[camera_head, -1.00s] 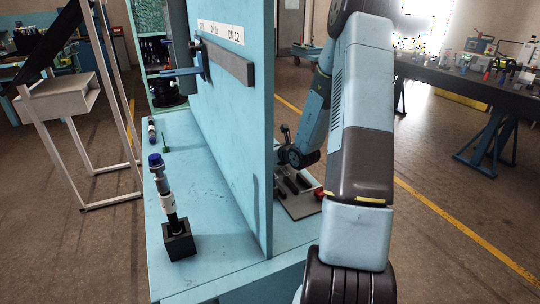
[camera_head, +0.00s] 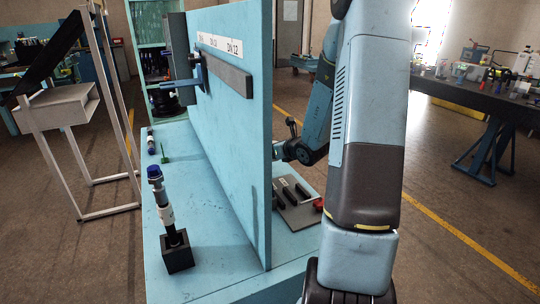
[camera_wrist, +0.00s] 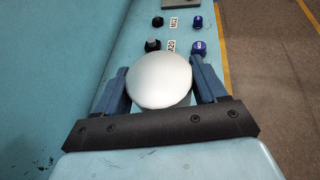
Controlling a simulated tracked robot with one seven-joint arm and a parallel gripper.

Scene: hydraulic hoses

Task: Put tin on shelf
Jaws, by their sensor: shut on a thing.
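In the wrist view my gripper (camera_wrist: 160,72) is shut on a pale, round-topped thing (camera_wrist: 158,82), which I take to be the tin. One blue finger stands on each side of it. The round top hides the rest of its body. In the head view the gripper and the tin are hidden; my arm reaches behind the upright blue panel. I cannot tell for sure which surface is the shelf.
Blue-capped fittings (camera_wrist: 198,48) and black ones (camera_wrist: 152,45) stand ahead on the blue bench beside M12 and M20 labels. A tall fitting stands in a black block (camera_head: 178,252). The blue panel (camera_head: 235,130) divides the bench. A pale stand (camera_head: 56,106) is at left.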

